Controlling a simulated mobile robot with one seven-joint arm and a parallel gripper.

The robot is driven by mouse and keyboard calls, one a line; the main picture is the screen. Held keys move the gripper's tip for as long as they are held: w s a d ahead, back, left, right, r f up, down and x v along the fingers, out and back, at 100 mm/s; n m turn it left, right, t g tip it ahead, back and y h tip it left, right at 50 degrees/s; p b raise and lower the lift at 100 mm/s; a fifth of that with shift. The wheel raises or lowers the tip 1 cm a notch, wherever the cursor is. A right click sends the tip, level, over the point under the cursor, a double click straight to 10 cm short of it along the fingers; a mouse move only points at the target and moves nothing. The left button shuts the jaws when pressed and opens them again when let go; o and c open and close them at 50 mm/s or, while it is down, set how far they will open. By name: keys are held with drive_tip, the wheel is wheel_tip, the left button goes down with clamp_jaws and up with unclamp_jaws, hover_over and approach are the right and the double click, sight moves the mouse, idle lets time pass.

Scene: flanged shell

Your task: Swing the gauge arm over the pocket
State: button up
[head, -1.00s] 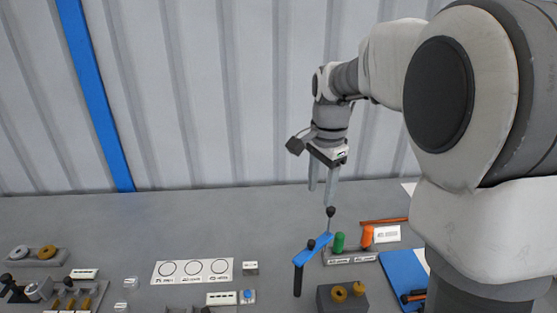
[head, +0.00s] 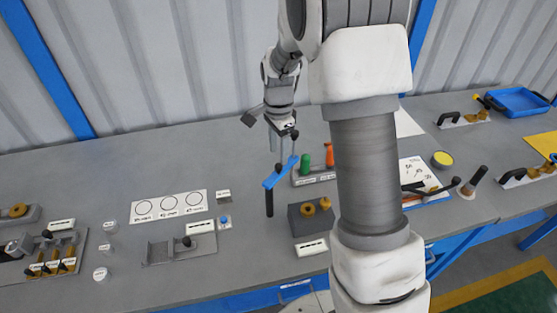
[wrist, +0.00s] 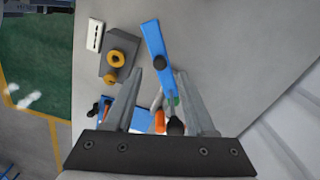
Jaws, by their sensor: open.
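The gauge arm (head: 281,173) is a flat blue bar on a dark upright post (head: 269,203), with a thin stem and black knob (head: 294,134) at its far right end. In the wrist view the blue bar (wrist: 158,52) runs up from between the fingers. My gripper (head: 277,150) is open just above and beside the far end of the bar. In the wrist view the black knob (wrist: 175,127) shows between the open fingers (wrist: 172,69); contact cannot be told. I cannot tell which recess is the pocket; a grey fixture (head: 157,253) stands left of the post.
A dark block with brass rings (head: 305,217) stands right of the post. Green (head: 302,156) and orange (head: 330,155) pegs stand close behind the arm. A white card with three circles (head: 168,205) lies left. Bench between card and post is mostly clear.

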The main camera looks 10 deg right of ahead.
sight(278, 165)
drive_tip(key=shift+f, duration=2.35)
clamp_jaws()
